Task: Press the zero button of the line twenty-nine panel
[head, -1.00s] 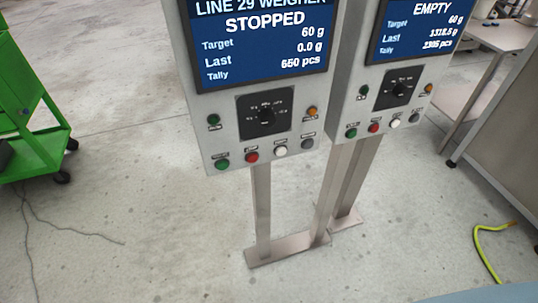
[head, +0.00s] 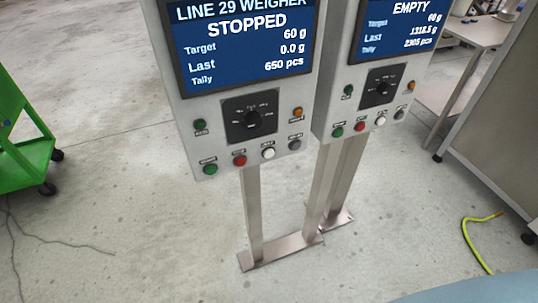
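The line 29 weigher panel (head: 188,110) stands on a steel post in the middle of the head view. Its screen (head: 245,40) reads "STOPPED", target 60 g, last 0.0 g, tally 650 pcs. Below is a black rotary selector (head: 252,118), with a green lamp or button (head: 199,124) on its left and an orange one (head: 298,112) on its right. The bottom row has a green button (head: 210,169), a red button (head: 240,160), a white button (head: 267,153) and a grey button (head: 295,145). Their small labels are too blurred to read. Neither gripper is in view.
A second panel (head: 345,110) with its screen reading "EMPTY" stands close on the right. A green cart (head: 25,160) is at the left. A steel cabinet (head: 505,130) and a yellow hose (head: 470,240) are at the right. Grey floor is open before the posts.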

